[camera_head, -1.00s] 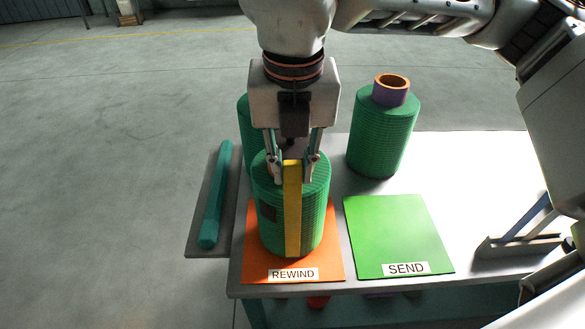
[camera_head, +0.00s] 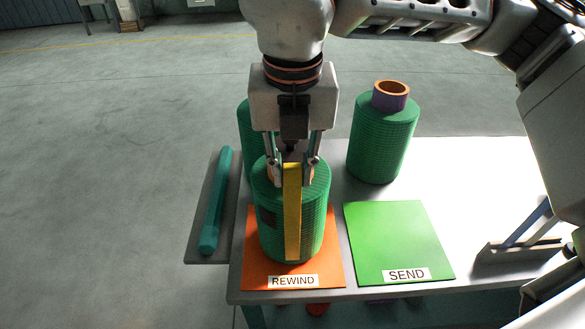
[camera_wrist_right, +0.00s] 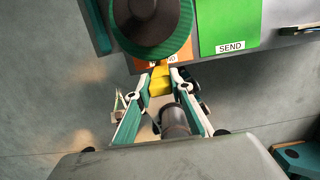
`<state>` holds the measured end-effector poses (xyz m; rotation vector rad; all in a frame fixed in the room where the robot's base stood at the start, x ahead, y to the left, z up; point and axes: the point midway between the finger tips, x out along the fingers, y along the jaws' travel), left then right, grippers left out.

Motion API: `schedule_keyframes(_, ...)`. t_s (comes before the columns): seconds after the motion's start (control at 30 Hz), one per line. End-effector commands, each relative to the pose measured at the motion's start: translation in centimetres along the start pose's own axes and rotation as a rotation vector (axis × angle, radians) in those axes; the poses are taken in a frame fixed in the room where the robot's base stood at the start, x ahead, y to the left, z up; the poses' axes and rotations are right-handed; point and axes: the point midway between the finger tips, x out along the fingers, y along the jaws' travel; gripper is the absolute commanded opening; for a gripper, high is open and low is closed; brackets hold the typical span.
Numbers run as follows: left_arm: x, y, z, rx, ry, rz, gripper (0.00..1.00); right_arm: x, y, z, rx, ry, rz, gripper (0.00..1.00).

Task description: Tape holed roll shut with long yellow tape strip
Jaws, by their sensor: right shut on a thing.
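A green net roll (camera_head: 315,222) stands upright on the orange REWIND mat (camera_head: 332,275). A dark square hole (camera_head: 267,217) shows on its front left side. A long yellow tape strip (camera_head: 292,225) hangs upright along the roll's front, to the right of the hole; I cannot tell whether it touches the net. My right gripper (camera_head: 291,180), pointing down over the roll's front edge, is shut on the strip's upper end. In the right wrist view the yellow strip (camera_wrist_right: 160,82) shows between my fingertips, close to the roll (camera_wrist_right: 165,45). My left gripper is not in view.
A second green roll (camera_head: 382,145) with a purple and orange core stands behind the green SEND mat (camera_head: 397,238), which is empty. Another roll (camera_head: 245,130) is partly hidden behind my gripper. A teal tube (camera_head: 216,200) lies on a grey side shelf. A grey stand (camera_head: 515,252) sits at right.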

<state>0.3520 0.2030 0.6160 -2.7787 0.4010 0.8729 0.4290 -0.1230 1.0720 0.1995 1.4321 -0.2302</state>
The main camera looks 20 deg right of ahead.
Motion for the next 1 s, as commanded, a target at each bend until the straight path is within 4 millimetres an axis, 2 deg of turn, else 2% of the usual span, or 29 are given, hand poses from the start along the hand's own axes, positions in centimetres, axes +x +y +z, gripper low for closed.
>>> schedule_keyframes(1.0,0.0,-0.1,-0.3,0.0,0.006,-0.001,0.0,0.1,0.0,1.1,0.001,0.0,0.0,0.07)
